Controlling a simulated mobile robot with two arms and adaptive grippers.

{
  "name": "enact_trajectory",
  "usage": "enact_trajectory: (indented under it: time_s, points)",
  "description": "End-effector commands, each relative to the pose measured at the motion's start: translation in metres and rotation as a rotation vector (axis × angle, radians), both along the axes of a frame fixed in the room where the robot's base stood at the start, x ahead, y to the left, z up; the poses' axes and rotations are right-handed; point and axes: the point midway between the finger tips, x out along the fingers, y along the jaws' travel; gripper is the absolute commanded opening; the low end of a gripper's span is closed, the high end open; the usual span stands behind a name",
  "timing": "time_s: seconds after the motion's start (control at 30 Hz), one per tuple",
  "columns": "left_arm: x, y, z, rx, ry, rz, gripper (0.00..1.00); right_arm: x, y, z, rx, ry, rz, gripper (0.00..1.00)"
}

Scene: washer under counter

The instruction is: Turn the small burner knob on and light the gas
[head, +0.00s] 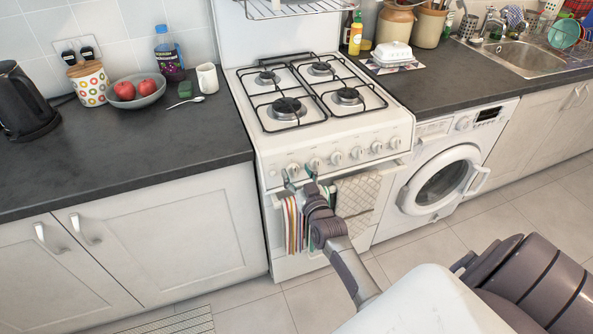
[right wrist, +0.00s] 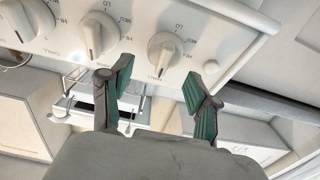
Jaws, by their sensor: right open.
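The white gas stove (head: 285,150) stands between two counter sections, with a row of white knobs along its front panel. My right gripper (head: 300,177) is open in front of the panel's left end, at the leftmost knob (head: 293,169). In the right wrist view, its two green-padded fingers (right wrist: 158,78) point at a knob (right wrist: 163,53), one finger to each side and apart from it. A neighbouring knob (right wrist: 97,33) sits to the left there. No flame shows on the small burner or the others (head: 287,105). I cannot tell which knob serves the small burner. My left gripper is not in view.
Striped towels (head: 292,222) and a checked cloth (head: 356,203) hang on the oven front, close to my right gripper. A washing machine (head: 440,180) stands to the right. A bowl of red fruit (head: 137,93) and a mug (head: 207,77) are on the left counter.

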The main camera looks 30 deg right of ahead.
Motion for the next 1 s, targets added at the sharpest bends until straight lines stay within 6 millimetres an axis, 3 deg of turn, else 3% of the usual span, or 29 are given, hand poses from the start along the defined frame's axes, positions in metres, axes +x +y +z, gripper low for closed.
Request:
enact_trajectory:
  time_s: [0.13, 0.43, 0.77, 1.0]
  points:
    - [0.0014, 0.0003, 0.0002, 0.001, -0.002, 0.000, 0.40, 0.0092, -0.0024, 0.0005, -0.001, -0.001, 0.000, 0.61]
    - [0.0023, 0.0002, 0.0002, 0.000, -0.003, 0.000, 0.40, 0.0103, -0.0027, 0.0001, -0.001, 0.000, 0.000, 0.59]
    - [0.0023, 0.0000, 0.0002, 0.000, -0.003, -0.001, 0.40, 0.0101, -0.0025, 0.0000, -0.001, 0.000, 0.000, 0.04]
    - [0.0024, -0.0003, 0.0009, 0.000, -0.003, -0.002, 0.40, 0.0101, -0.0025, 0.0002, -0.018, 0.004, 0.005, 0.02]
